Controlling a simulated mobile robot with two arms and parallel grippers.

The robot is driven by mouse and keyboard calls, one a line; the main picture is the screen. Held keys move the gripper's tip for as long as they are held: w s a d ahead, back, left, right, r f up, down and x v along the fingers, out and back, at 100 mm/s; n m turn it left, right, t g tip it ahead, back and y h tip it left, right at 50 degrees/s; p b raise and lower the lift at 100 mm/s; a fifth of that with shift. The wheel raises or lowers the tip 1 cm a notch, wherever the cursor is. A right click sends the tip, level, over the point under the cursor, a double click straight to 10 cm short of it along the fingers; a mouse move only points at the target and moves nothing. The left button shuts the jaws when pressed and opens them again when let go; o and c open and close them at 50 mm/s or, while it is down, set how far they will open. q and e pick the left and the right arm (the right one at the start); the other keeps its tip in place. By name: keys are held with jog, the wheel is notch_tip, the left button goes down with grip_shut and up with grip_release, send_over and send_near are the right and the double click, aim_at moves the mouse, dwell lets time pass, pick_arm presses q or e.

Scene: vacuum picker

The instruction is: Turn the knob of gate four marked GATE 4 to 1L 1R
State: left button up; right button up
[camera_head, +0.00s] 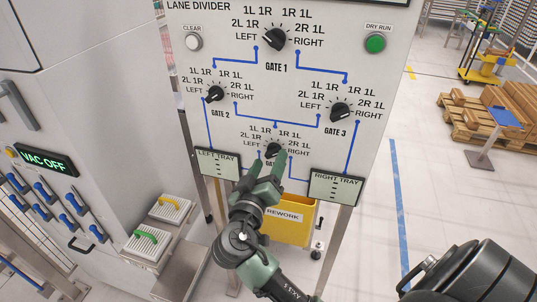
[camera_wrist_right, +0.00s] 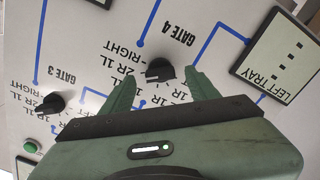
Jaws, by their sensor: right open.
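The gate four knob (camera_head: 273,150) is a black knob low in the middle of the white panel, in a ring of printed labels. In the right wrist view, the knob (camera_wrist_right: 160,70) is upside down beside its GATE 4 marking (camera_wrist_right: 178,32). Its 1L 1R label (camera_head: 289,133) is above it in the head view. My right gripper (camera_head: 270,160) is open, with its green fingertips close below and on either side of the knob. In the wrist view the gripper (camera_wrist_right: 160,82) has a gap to the knob on both sides. Where the knob points is unclear. My left gripper is not in view.
The gate 1 knob (camera_head: 275,39), gate 2 knob (camera_head: 214,93) and gate 3 knob (camera_head: 340,111) sit higher on the panel. Left tray plate (camera_head: 219,165) and right tray plate (camera_head: 335,188) flank gate four. A yellow rework bin (camera_head: 288,230) stands below.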

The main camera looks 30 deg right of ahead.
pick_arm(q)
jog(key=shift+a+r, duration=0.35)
pick_arm(e)
jog(key=shift+x, duration=0.85)
jog(key=shift+a, duration=0.1)
grip_shut()
